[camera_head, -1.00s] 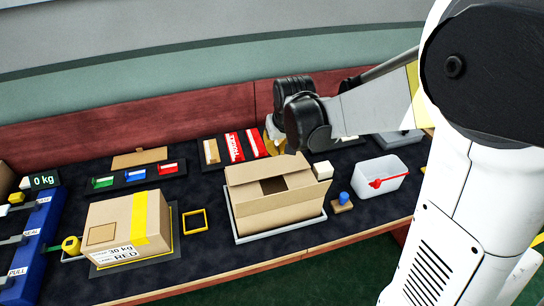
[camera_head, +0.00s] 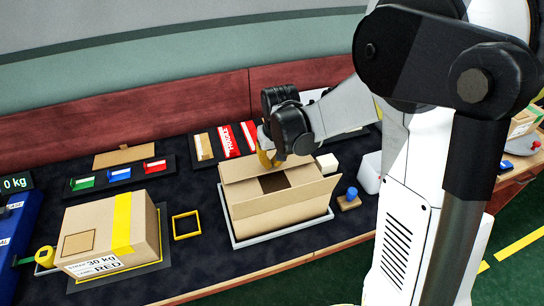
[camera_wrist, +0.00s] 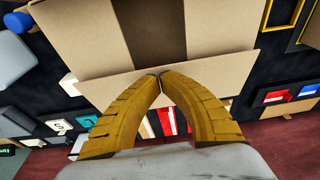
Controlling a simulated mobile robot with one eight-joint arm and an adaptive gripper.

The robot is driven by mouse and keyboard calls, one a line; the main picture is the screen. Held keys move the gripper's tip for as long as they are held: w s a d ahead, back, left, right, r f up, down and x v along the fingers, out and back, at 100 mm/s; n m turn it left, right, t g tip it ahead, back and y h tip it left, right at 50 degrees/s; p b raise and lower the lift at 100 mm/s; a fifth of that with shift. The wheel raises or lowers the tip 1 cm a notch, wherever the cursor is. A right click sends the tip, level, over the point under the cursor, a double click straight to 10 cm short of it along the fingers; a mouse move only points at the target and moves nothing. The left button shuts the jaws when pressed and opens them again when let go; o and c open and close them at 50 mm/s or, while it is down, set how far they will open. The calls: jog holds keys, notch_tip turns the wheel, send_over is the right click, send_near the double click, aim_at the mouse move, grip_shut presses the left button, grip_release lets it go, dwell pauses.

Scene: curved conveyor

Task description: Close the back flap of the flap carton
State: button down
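The flap carton (camera_head: 262,222) is a brown box on a grey tray in the middle of the bench. Its two side flaps are folded in, with a dark gap (camera_head: 274,183) between them. The front flap (camera_head: 290,208) is tilted outward. The back flap (camera_head: 240,166) stands up along the rear edge; it shows as a pale strip (camera_wrist: 215,72) in the wrist view. My gripper (camera_head: 270,164) is just behind the back flap, its yellow fingertips (camera_wrist: 161,73) meeting with nothing visible between them. The tips overlap the flap's edge in the wrist view; I cannot tell whether they touch it.
A taped carton (camera_head: 110,232) and a yellow square frame (camera_head: 186,225) are to the left. A white cube (camera_head: 327,163) and a blue-topped piece (camera_head: 351,193) stand close on the right, near a white bin (camera_head: 369,172). Red boxes (camera_head: 228,141) lie behind.

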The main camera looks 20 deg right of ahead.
aim_at(273, 171)
jog(key=shift+s+f, duration=0.1)
jog(key=shift+f, duration=0.45)
jog(key=shift+s+f+b, duration=0.25)
jog(key=shift+f+b, duration=0.4)
jog(key=shift+f, duration=0.35)
jog(key=shift+r, duration=0.1)
